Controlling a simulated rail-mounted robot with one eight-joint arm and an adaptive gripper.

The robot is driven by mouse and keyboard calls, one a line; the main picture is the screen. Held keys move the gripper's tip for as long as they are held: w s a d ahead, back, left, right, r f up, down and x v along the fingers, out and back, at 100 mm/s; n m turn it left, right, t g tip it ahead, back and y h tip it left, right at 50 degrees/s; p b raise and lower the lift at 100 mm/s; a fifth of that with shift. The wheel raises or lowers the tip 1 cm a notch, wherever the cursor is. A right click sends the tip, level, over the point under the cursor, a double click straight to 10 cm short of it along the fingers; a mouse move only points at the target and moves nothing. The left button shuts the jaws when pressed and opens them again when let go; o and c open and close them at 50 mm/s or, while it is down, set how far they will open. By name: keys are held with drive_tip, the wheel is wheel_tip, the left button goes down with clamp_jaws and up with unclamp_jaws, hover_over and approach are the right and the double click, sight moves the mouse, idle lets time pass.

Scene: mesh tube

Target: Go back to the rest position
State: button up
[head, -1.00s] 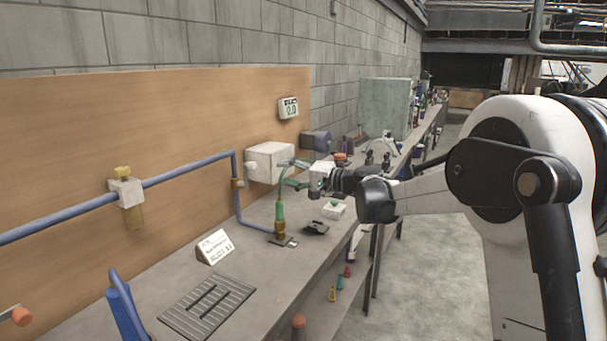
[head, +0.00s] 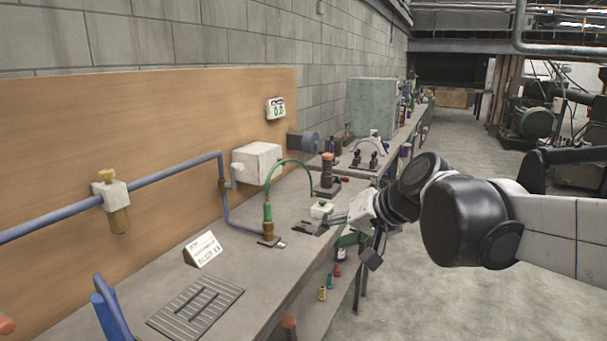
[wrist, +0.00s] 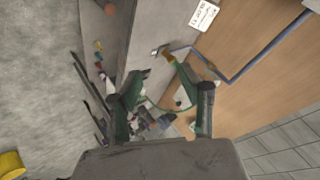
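My arm comes in from the right over the floor. A green tube (head: 267,212) stands upright in a brass fitting on the bench, left of my gripper and apart from it. A thin green hose (head: 297,162) arcs from its top to the right.
A slot sign (head: 202,250) and a ribbed mat (head: 195,307) lie nearer. A dark cylinder with an orange top (head: 327,172) stands behind my gripper.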

drive_tip(key=s+d+f+h, duration=0.3)
drive_tip(key=s+d+f, duration=0.2)
drive_tip(key=s, duration=0.4)
drive_tip(key=s+d+f+h, duration=0.3)
drive_tip(key=s+d+f, duration=0.2)
drive_tip(key=s+d, duration=0.3)
drive_tip(key=shift+s+d+n+h, duration=0.3)
drive_tip(key=shift+s+n, duration=0.1)
drive_tip(key=shift+s, duration=0.8)
